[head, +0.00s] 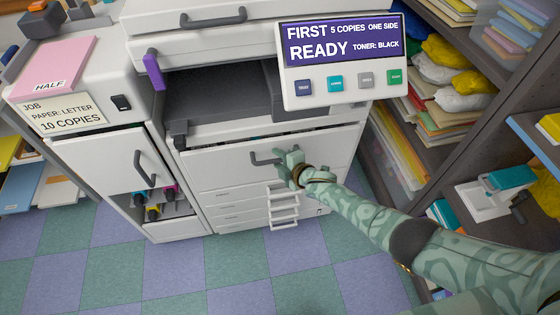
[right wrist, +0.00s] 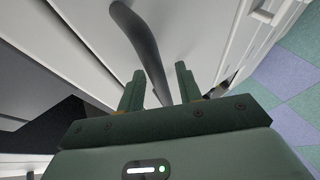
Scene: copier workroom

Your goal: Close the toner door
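The toner door appears to be the wide white front panel (head: 225,172) of the copier, with a dark grey bar handle (head: 262,158). A dark gap runs along its top edge, so it stands slightly ajar. My right gripper (head: 291,160) is at the right end of this handle. In the right wrist view, the handle (right wrist: 143,45) runs down between the two fingers of my right gripper (right wrist: 160,88). The fingers are apart, with space beside the handle, so the gripper is open around it. My left gripper is not in view.
A side cabinet (head: 110,150) with its own handle and coloured cartridges (head: 153,208) below stands left. White drawers (head: 232,208) lie under the panel. The display (head: 342,45) reads READY. Shelves with papers and bags (head: 445,75) stand right. The checkered floor (head: 150,270) in front is clear.

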